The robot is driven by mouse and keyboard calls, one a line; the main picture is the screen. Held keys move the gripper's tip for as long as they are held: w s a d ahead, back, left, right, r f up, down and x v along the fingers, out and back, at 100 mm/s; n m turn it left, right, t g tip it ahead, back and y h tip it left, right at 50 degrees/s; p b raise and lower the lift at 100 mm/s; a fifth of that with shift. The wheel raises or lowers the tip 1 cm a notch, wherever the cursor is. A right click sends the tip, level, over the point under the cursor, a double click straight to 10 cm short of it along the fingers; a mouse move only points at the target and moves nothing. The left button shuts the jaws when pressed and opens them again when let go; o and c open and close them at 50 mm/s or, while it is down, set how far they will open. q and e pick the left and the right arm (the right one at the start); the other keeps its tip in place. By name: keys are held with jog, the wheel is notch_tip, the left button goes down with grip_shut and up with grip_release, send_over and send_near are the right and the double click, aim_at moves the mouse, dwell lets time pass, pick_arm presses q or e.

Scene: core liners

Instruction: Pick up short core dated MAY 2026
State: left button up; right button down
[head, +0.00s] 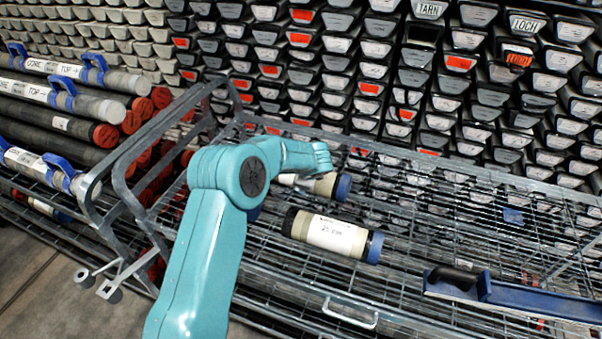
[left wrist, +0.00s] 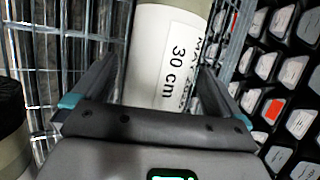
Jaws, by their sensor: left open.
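A short pale core with a white label reading "30 cm" (left wrist: 165,55) lies under my left gripper in the left wrist view. My left gripper (left wrist: 160,70) is open, with one finger on each side of this core. In the head view my teal left arm hides most of a short core with a blue end (head: 343,187). A nearer short core labelled "25 cm" (head: 330,233) has a black end and a blue end. The right gripper is not in view.
The cores lie on a wire rack (head: 405,290) with a raised metal frame at left. Long capped cores (head: 60,95) are stacked at left. A blue tool (head: 510,298) lies at right. Labelled core boxes (head: 400,105) fill the back.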

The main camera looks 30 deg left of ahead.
pick_arm(q)
jog(key=shift+x, duration=1)
jog(key=shift+s+r, duration=0.1)
jog(key=shift+r, duration=0.1)
jog(key=shift+d+f, duration=0.1)
jog(key=c, duration=1.8)
jog(key=shift+o, duration=0.2)
jog(key=shift+w, duration=0.2)
jog(key=shift+r, duration=0.3)
